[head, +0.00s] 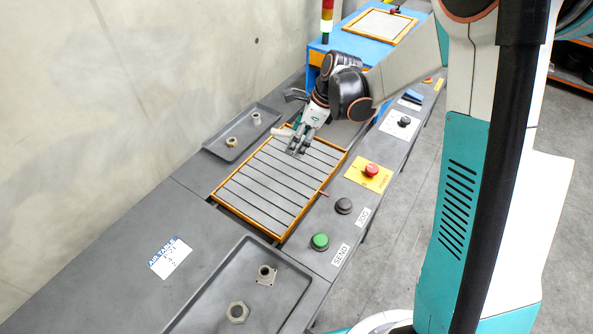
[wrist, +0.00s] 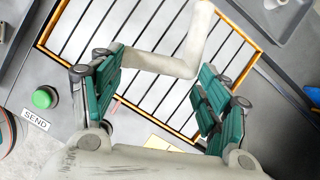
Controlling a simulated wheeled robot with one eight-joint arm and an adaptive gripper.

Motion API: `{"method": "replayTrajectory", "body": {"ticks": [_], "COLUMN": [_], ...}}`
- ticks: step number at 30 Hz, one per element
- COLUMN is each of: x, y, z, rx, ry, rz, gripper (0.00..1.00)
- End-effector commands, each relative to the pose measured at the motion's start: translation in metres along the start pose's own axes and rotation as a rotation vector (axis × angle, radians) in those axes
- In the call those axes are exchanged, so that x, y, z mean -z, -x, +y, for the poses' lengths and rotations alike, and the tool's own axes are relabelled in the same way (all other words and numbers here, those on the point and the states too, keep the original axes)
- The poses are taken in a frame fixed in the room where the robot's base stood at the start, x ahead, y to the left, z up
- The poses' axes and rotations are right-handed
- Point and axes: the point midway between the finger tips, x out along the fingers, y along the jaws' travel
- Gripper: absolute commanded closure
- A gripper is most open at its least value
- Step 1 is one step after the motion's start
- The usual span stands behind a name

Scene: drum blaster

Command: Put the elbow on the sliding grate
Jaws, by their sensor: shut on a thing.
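The elbow (wrist: 184,52) is a pale, bent pipe. In the wrist view it lies between the two teal finger pads of my gripper (wrist: 158,84), with one leg reaching toward the top edge. My gripper is shut on it. In the head view my gripper (head: 299,147) is over the upper part of the sliding grate (head: 262,190), and a pale end of the elbow (head: 281,132) shows at its left. The grate is a slatted grey panel with an orange frame; it also shows beneath the elbow in the wrist view (wrist: 95,22). I cannot tell whether the elbow touches the slats.
A grey tray (head: 213,146) with small fittings lies left of the grate. Another tray (head: 205,314) with fittings lies in front. A red button (head: 371,169), a black button (head: 344,206) and a green button (head: 320,241) line the right side. A blue stand (head: 345,45) is behind.

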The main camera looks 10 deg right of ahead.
Motion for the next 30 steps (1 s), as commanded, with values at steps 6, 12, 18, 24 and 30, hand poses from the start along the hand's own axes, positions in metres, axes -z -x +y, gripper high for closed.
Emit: {"method": "replayTrajectory", "body": {"ticks": [6, 12, 18, 24, 30], "x": [0.021, 0.032, 0.036, 0.048, 0.050], "y": [-0.052, -0.078, -0.088, -0.115, -0.121], "z": [0.000, 0.000, 0.001, 0.000, 0.001], "rx": [0.000, 0.000, -0.001, -0.001, -0.001], "ry": [0.001, 0.001, 0.001, 0.001, 0.001], "rz": [0.000, 0.000, 0.000, 0.000, 0.000], "gripper": [0.56, 0.56, 0.56, 0.56, 0.56]}}
